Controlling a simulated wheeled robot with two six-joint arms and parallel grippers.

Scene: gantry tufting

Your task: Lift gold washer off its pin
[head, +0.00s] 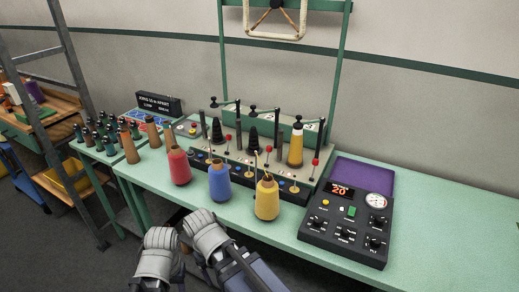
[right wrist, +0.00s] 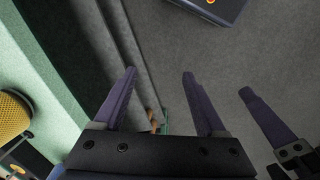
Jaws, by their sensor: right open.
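Small gold discs sit along the front of the tufting machine (head: 250,168) in the head view. One gold disc (head: 293,188) is near its right end, behind the yellow cone; I cannot tell for certain which is the washer on its pin. My right gripper (right wrist: 158,72) is open and empty in the right wrist view, over the floor beside the table's edge. One finger of my left gripper (right wrist: 262,115) shows at the right there; its opening cannot be judged. In the head view both arms are low at the table's front edge, away from the machine, and their fingertips are hidden.
Red (head: 179,168), blue (head: 219,185) and yellow (head: 267,202) yarn cones stand in front of the machine. A black control box (head: 345,225) is right of it, by a purple pad (head: 362,176). Dark green spools (head: 95,135) crowd the left. The table's right end is clear.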

